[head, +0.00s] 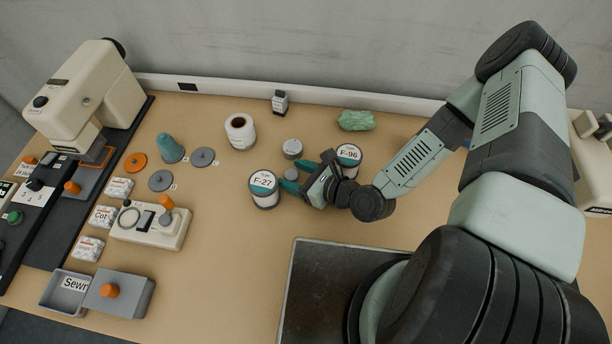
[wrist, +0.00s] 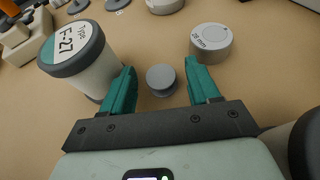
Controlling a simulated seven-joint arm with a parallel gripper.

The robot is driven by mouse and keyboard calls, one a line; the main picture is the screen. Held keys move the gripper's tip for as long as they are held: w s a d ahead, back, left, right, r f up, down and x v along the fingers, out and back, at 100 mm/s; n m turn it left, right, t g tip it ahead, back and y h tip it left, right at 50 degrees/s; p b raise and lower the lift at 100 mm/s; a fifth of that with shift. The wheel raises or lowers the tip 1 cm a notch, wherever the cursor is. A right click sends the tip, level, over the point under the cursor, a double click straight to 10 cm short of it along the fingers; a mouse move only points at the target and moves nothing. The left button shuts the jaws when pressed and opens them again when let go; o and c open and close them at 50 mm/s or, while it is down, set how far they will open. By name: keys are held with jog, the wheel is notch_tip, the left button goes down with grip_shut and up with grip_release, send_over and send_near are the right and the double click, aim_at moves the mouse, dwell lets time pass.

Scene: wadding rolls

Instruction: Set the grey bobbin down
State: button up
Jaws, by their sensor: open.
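The grey bobbin (wrist: 161,78) stands upright on the tan table, between the two green fingers of my gripper (wrist: 160,70) in the wrist view. My gripper is open, with a visible gap between the bobbin and each finger. The bobbin's underside is hidden from above.
The F-27 can (head: 264,189) stands close by the left finger; the F-96 can (head: 348,160) stands behind my wrist. A grey 28 mm cylinder (wrist: 211,42) stands just beyond the right finger. A white roll (head: 240,131) is farther back. Open table lies front-left of the F-27 can.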

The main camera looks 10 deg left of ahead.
jog(key=v, duration=1)
jog(key=shift+s+d+r, duration=0.1)
jog(key=shift+d+r, duration=0.05)
jog(key=shift+d, duration=0.1)
jog(key=shift+o, duration=0.6)
jog(key=shift+s+d+r, duration=0.3)
jog(key=shift+s+d, duration=0.05)
jog(key=shift+d, duration=0.2)
